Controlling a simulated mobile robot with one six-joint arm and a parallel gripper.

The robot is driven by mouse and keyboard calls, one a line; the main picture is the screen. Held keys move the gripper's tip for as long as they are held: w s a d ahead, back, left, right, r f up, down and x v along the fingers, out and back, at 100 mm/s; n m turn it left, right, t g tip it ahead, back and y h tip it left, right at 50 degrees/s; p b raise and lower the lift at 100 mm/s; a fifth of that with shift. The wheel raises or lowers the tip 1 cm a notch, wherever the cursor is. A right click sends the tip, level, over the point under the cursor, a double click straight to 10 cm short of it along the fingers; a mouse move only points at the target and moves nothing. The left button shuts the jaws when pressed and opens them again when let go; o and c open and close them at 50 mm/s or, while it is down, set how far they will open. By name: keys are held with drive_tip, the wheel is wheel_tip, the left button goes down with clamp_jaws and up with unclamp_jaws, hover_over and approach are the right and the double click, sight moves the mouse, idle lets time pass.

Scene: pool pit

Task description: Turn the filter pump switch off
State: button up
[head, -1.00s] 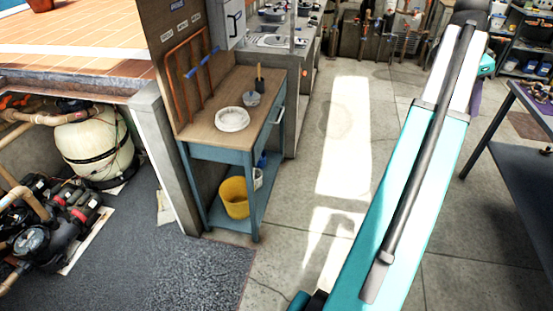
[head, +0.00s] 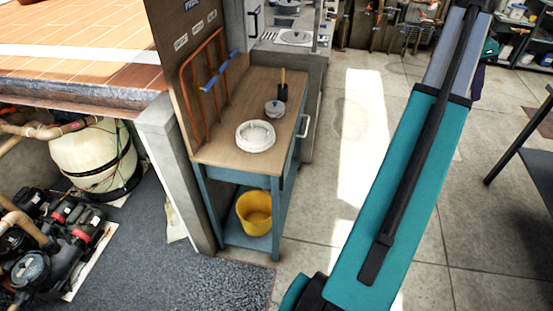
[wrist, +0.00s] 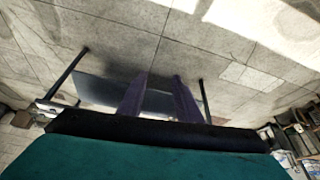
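The dark pump equipment (head: 40,255) with red parts stands at the lower left in the head view, beside the cream filter tank (head: 92,158) and its pipes. I cannot make out a pump switch in either view. An upright wooden board (head: 170,40) with small white labels stands behind the bench; its top is cut off. My gripper, with purple fingers, is partly hidden behind my teal arm in the head view (head: 478,78). In the wrist view my gripper (wrist: 161,76) has its two fingers apart with nothing between them, pointing over the floor, far from the pump.
A dark table (head: 540,170) stands at right. Grey floor (head: 330,200) is clear between them.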

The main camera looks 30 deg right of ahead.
drive_tip(key=shift+w, duration=0.45)
drive_tip(key=shift+w, duration=0.1)
drive_tip(key=shift+w+a, duration=0.15)
drive_tip(key=shift+w, duration=0.05)
